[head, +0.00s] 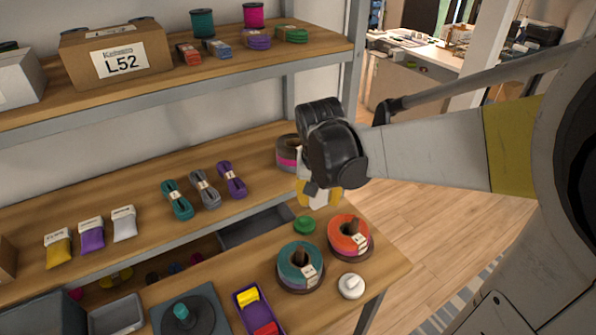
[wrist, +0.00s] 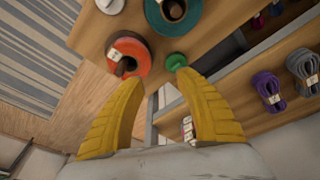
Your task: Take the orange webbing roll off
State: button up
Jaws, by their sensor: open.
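The orange webbing roll (head: 349,230) lies flat near the right end of the lower worktop, with a white label on it and a dark core. A brown layer shows under its orange top; I cannot tell whether it is a separate piece. In the wrist view the orange roll (wrist: 143,50) is just beyond the left fingertip. My gripper (head: 318,192) is above and behind the roll in the head view, apart from it. In the wrist view my gripper (wrist: 158,78) has its yellow fingers spread, with nothing between them.
A teal roll (head: 300,258) lies left of the orange one. A small green knob (head: 304,225) stands behind them and a white round piece (head: 351,285) in front. A grey-and-pink roll (head: 287,154) sits on the middle shelf near my gripper. Open floor (head: 420,220) lies to the right.

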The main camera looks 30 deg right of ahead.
aim_at(334, 226)
jog(key=w+d+f+m, duration=0.1)
jog(key=d+f, duration=0.1)
jog(key=d+f+m+g, duration=0.1)
jog(key=d+f, duration=0.1)
jog(key=w+d+f+g, duration=0.1)
jog(key=f, duration=0.2)
jog(key=shift+w+d+m, duration=0.3)
jog(key=shift+d+m, duration=0.1)
jog(key=f+b, duration=0.1)
jog(key=f, duration=0.2)
jog(key=d+f+b, duration=0.1)
jog(key=f+b, duration=0.1)
jog(key=f, duration=0.2)
jog(key=f+b, duration=0.1)
jog(key=f, duration=0.2)
jog(key=shift+s+d+f, duration=0.15)
jog(key=shift+d+f, duration=0.1)
jog(key=shift+d, duration=0.1)
grip_shut()
